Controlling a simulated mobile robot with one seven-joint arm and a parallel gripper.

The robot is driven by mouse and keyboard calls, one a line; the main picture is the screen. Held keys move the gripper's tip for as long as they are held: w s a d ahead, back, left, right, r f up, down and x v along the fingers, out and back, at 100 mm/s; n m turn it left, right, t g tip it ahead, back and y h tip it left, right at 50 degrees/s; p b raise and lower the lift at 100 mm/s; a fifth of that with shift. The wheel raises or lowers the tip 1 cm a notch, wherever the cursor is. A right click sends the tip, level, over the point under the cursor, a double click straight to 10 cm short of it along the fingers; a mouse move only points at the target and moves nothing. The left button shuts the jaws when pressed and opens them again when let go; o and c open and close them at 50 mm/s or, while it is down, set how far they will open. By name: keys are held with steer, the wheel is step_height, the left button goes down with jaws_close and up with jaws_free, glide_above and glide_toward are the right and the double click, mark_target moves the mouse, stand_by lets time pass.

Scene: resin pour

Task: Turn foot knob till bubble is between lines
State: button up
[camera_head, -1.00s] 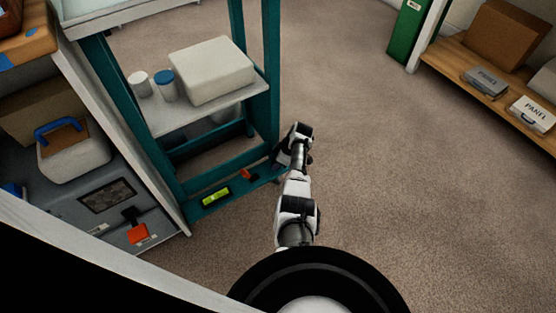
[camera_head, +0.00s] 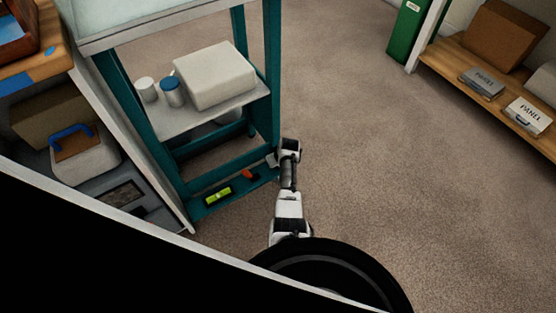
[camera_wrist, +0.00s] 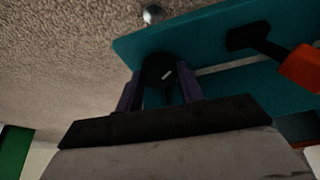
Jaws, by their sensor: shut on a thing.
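A yellow-green spirit level (camera_head: 218,195) lies on the lower teal rail (camera_head: 205,209) of the stand in the head view. Its bubble and lines are too small to read. The black foot knob (camera_wrist: 157,71), with a short white mark, sits at the rail's end in the wrist view. The dark purple fingers of my gripper (camera_wrist: 160,88) are shut on the knob, one on each side. In the head view my wrist and arm hide the knob.
A black lever with an orange-red handle (camera_wrist: 302,68) lies on the rail near the knob; it also shows in the head view (camera_head: 249,174). A shiny round metal piece (camera_wrist: 153,14) is by the rail's edge. Carpet (camera_head: 380,190) to the right is clear.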

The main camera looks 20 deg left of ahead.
steer(key=shift+s+m+h, duration=0.1)
steer(key=shift+m+h, duration=0.2)
steer(key=shift+m, duration=0.5)
steer(key=shift+f, duration=0.1)
steer(key=o, duration=1)
steer(key=shift+r+p, duration=0.6)
steer(key=shift+p, duration=0.25)
steer(key=p+v, duration=1.2)
steer(key=p, duration=0.2)
steer(key=shift+s+d+r+p, duration=0.15)
steer(key=shift+s+r+p, duration=0.1)
steer(key=shift+s+p, duration=0.15)
